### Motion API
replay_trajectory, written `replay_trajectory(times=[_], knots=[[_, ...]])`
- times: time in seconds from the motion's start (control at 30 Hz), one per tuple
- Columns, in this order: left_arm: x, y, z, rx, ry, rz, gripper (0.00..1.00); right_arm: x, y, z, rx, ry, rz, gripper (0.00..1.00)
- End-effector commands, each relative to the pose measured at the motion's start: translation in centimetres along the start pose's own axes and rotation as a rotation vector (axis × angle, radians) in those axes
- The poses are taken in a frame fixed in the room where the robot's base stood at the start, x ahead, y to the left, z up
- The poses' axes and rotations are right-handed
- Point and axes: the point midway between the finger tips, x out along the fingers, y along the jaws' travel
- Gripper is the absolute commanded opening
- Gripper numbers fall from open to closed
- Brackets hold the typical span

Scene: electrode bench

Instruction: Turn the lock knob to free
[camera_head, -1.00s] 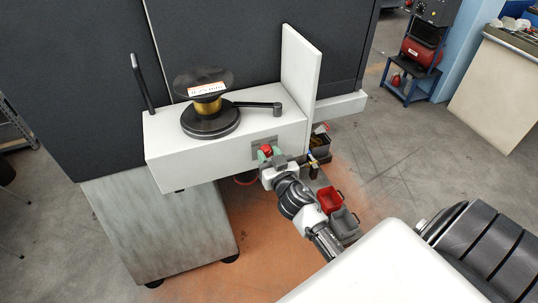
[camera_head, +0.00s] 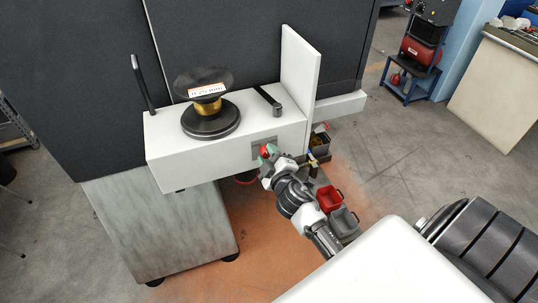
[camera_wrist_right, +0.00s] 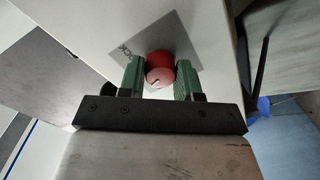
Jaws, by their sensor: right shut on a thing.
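The red lock knob (camera_head: 264,151) sits on the front face of the white bench box (camera_head: 215,163), near its right end. My right gripper (camera_head: 267,156) is shut on it. In the right wrist view the green fingers (camera_wrist_right: 160,78) stand on both sides of the red knob (camera_wrist_right: 158,70), which has a small pale mark on its face. A grey plate (camera_wrist_right: 184,36) with partly hidden lettering lies behind the knob and looks tilted relative to the fingers. My left gripper is out of view.
On the box top stand a spool (camera_head: 207,108) on a black round base and a black lever arm (camera_head: 268,98) on a post, apart from the spool. A white upright panel (camera_head: 298,85) rises at the right end. Red (camera_head: 329,199) and grey (camera_head: 344,222) bins are on the floor.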

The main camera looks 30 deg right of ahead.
Motion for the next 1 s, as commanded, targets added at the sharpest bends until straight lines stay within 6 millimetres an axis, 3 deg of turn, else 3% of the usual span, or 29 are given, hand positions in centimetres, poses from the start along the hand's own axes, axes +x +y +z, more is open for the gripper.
replay_trajectory(times=[0.5, 1.0], knots=[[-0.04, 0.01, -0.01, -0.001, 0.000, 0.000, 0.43, -0.03, -0.08, -0.01, -0.368, -0.017, 0.001, 0.10], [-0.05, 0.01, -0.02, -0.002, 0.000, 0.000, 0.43, -0.04, -0.11, 0.00, -0.452, -0.021, 0.002, 0.10]])
